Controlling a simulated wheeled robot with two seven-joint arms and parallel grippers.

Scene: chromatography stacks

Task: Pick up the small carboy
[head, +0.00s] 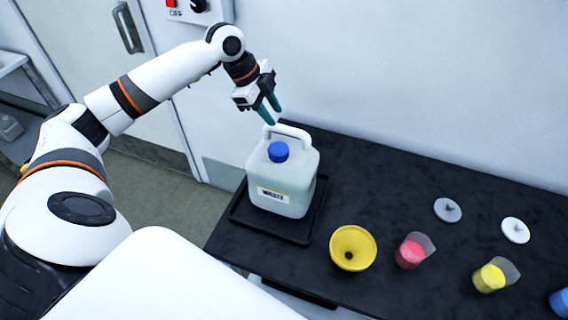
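The small carboy (283,177) is a pale, squarish jug with a blue cap, a white top handle and a label that appears to read "WASTE". It stands upright in a black tray (240,214) at the left end of the black bench. My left gripper (272,114) has teal fingers pointing down, just above the carboy's handle in the picture. The fingers show a gap between them and hold nothing that I can see. I cannot tell how far above the handle they are. My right gripper is not in view.
A wall runs behind.

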